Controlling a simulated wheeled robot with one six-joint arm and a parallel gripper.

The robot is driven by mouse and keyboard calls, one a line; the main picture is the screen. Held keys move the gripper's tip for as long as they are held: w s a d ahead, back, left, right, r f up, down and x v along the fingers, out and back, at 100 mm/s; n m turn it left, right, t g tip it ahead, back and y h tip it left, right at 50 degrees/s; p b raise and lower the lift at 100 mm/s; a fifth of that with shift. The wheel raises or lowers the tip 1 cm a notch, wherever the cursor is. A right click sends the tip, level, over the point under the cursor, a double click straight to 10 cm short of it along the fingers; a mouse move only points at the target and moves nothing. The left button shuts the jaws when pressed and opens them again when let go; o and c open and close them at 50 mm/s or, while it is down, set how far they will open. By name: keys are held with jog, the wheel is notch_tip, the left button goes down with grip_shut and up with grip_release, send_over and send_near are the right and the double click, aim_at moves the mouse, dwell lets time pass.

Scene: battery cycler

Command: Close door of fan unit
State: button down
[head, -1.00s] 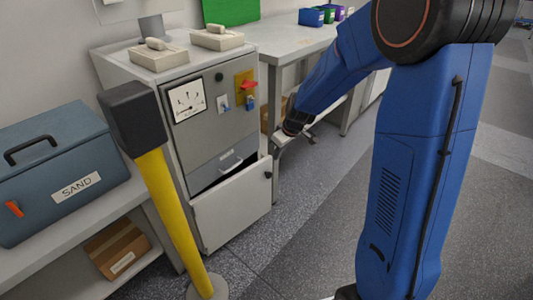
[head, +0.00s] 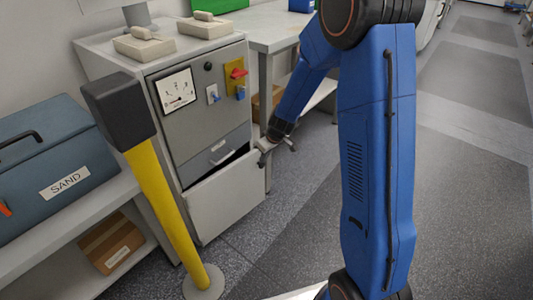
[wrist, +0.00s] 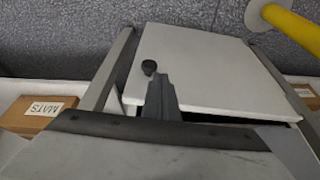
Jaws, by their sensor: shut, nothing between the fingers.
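The fan unit (head: 205,128) is a grey cabinet with a dial meter and switches on its front. Its pale door (head: 225,198) is low on the front and tilts outward at the top, leaving a dark gap above it. My gripper (head: 264,155) is by the door's upper right corner. In the wrist view its shut, empty fingers (wrist: 158,84) overlap the door close to the knob; I cannot tell whether they touch it.
A yellow post (head: 165,205) with a black head stands in front of the unit's left side. A blue SAND box (head: 55,165) sits on a bench at left. A table (head: 268,30) stands behind at right. A MATS box (wrist: 38,115) lies at left. Floor at right is clear.

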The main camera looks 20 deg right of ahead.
jog(key=shift+w+a+r, duration=0.1)
jog(key=shift+w+a, duration=0.4)
jog(key=shift+w, duration=0.4)
jog(key=shift+w+a, duration=0.45)
jog(key=shift+w, duration=0.4)
